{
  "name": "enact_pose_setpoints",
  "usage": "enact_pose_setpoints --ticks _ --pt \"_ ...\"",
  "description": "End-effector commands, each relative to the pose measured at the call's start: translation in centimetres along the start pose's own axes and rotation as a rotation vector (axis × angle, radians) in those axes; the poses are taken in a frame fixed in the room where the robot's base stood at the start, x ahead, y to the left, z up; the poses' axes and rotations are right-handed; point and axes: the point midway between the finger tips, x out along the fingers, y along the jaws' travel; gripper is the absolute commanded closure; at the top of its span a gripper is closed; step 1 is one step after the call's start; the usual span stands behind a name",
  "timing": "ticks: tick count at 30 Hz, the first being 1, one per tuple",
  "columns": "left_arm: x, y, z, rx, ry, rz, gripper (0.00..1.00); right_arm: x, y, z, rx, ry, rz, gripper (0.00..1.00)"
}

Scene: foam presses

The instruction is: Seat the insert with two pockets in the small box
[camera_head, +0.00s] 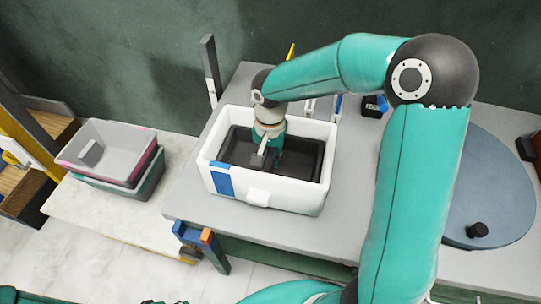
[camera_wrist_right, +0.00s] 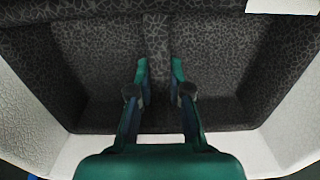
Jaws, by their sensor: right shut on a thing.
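The small white box (camera_head: 285,198) stands on the grey table in the head view, with a blue patch on its front left. The dark grey insert with two pockets (camera_head: 309,155) lies inside the box, its top edge a little below the box rim. My right gripper (camera_head: 266,158) reaches down into the box. In the right wrist view, its fingers (camera_wrist_right: 158,88) stand on both sides of the insert's middle divider (camera_wrist_right: 157,50) and are shut on it. The box wall (camera_wrist_right: 25,125) shows around the insert. The insert's underside is hidden. My left gripper is not seen.
Grey stacked bins (camera_head: 112,150) stand on a pale bench to the left. A large grey disc (camera_head: 490,190) with a black knob lies at the right. Small parts, including a dark block (camera_head: 374,106), lie behind the box. The table (camera_head: 190,200) is bare left of the box.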

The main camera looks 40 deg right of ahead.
Motion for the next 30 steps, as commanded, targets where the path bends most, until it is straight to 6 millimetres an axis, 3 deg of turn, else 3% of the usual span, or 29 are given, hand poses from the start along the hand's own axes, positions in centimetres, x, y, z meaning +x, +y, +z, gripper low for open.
enact_pose_setpoints --ticks 2,3,8,20,25,30 --pt "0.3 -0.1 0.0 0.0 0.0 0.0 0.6 0.2 0.0 0.0 0.0 0.0 0.0 1.0" --pt "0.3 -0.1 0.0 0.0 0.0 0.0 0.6 0.3 0.0 0.0 0.0 0.0 0.0 0.81" --pt "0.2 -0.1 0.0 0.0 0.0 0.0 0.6 0.1 0.0 0.0 0.0 0.0 0.0 0.57" --pt "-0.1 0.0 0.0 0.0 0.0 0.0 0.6 -0.4 0.0 -0.1 0.001 0.002 -0.001 0.57" --pt "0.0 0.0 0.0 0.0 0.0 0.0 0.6 -2.6 -0.1 -0.1 0.001 0.005 -0.004 0.57" --pt "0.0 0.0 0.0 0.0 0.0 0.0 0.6 -6.2 -0.1 -0.1 0.001 0.006 -0.006 0.57"
